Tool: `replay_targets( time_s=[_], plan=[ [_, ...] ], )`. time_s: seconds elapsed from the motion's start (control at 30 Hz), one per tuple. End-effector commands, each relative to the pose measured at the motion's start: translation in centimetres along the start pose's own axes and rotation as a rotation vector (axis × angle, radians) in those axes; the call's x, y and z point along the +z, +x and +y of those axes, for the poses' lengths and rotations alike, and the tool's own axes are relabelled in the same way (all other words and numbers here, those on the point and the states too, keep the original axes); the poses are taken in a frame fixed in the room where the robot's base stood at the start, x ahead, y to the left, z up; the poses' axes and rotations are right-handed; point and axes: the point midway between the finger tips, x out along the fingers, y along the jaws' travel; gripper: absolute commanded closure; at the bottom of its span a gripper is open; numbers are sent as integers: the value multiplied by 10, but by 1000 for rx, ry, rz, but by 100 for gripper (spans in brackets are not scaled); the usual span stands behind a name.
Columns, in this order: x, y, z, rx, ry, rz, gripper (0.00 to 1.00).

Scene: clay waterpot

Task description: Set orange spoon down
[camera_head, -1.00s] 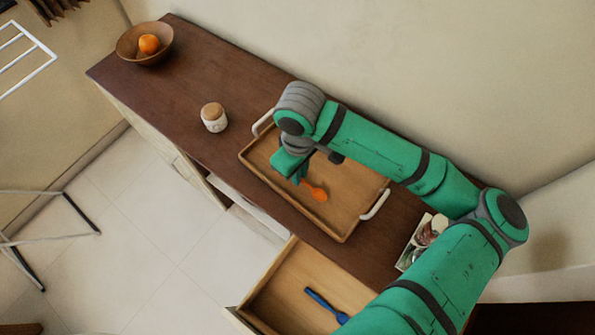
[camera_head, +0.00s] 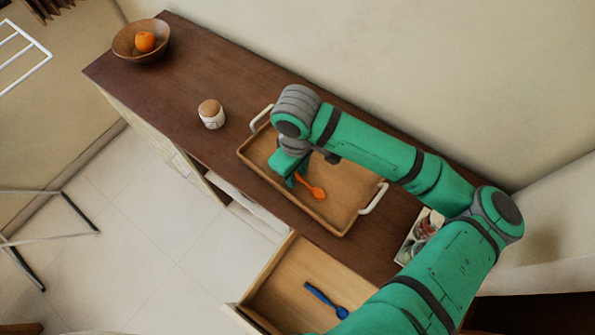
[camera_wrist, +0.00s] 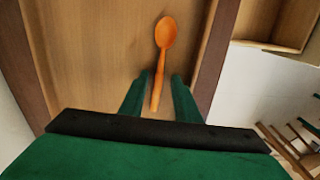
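The orange spoon (camera_head: 316,192) lies in the wooden tray (camera_head: 340,228) on the brown cabinet top. In the wrist view the spoon (camera_wrist: 165,34) has its bowl pointing away from me, and its handle runs back between my fingers. My gripper (camera_wrist: 160,78) is low at the tray, with one finger on each side of the handle and a visible gap on both sides. In the head view my gripper (camera_head: 293,178) is at the handle end of the spoon, partly hidden by my wrist.
An open drawer (camera_head: 268,293) below the tray holds a blue spoon (camera_head: 325,299). A small jar (camera_head: 212,114) stands left of the tray. A wooden bowl (camera_head: 128,52) with an orange (camera_head: 145,42) is at the far left. A box of items (camera_head: 418,240) is right of the tray.

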Motion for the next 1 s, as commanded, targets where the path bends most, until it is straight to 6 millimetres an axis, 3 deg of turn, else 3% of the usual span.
replay_targets(
  time_s=[0.17, 0.6, 0.8, 1.0],
  plan=[
    [0, -20, 1, 2, 0, 2, 70],
    [0, -102, 1, 3, 1, 1, 70],
    [0, -119, 1, 1, 1, 1, 70],
    [1, -122, 0, 0, 1, -1, 70]
  ],
)
